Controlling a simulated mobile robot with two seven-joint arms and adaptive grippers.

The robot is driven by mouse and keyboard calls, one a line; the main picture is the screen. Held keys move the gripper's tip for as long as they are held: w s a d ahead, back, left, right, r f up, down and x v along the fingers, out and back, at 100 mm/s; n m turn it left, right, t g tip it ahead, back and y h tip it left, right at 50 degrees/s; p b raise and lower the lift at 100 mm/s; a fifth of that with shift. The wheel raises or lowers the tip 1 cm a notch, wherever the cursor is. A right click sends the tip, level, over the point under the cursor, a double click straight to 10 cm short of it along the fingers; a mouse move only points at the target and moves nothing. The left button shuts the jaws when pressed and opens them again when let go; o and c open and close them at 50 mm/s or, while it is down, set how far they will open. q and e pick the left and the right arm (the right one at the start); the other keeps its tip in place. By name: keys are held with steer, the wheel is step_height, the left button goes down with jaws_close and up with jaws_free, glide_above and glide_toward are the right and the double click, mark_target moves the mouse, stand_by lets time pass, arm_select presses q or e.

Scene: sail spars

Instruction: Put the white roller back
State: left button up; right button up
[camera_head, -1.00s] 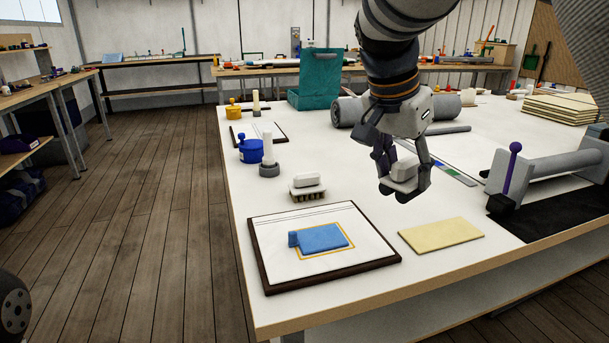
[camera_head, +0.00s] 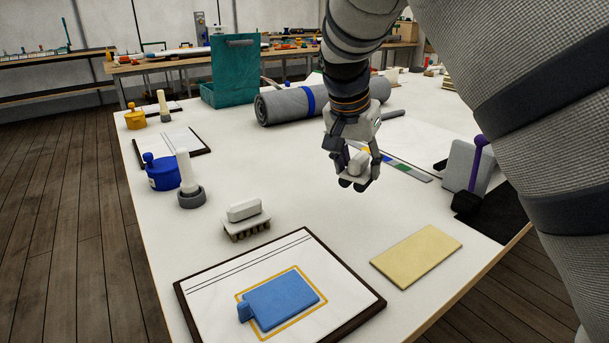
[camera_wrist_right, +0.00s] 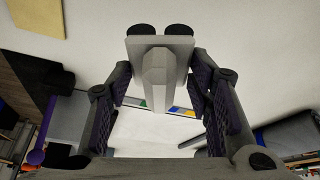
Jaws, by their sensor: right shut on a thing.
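My right gripper (camera_head: 357,184) is shut on a small white piece (camera_head: 358,164), which I take to be the white roller. It is held above the white table, clear of the surface. In the right wrist view the piece (camera_wrist_right: 155,66) shows as a pale flat plate with a faceted grip between the fingers of my gripper (camera_wrist_right: 160,95). A white-topped block with a toothed underside (camera_head: 244,211) stands on the table. An upright white cylinder (camera_head: 187,170) stands in a grey ring base. My left gripper is not in view.
A framed board (camera_head: 190,290) with a blue pad (camera_head: 280,300) lies in front, with a yellow sheet (camera_head: 417,256) beside it. A blue pot (camera_head: 162,174), a teal box (camera_head: 230,75) and a grey roll (camera_head: 285,105) stand farther back. The middle of the table is clear.

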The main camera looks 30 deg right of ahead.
mark_target(367, 169)
steer(key=d+f, duration=0.3)
steer(key=shift+w+f, duration=0.1)
steer(key=shift+f, duration=0.2)
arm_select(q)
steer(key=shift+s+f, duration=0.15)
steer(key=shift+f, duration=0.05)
arm_select(e)
steer(key=shift+f, duration=1.4)
steer(key=shift+f, duration=0.1)
steer(key=o, duration=1.1)
steer(key=shift+f, duration=0.1)
steer(key=v, duration=1.2)
steer(key=shift+p, duration=0.4)
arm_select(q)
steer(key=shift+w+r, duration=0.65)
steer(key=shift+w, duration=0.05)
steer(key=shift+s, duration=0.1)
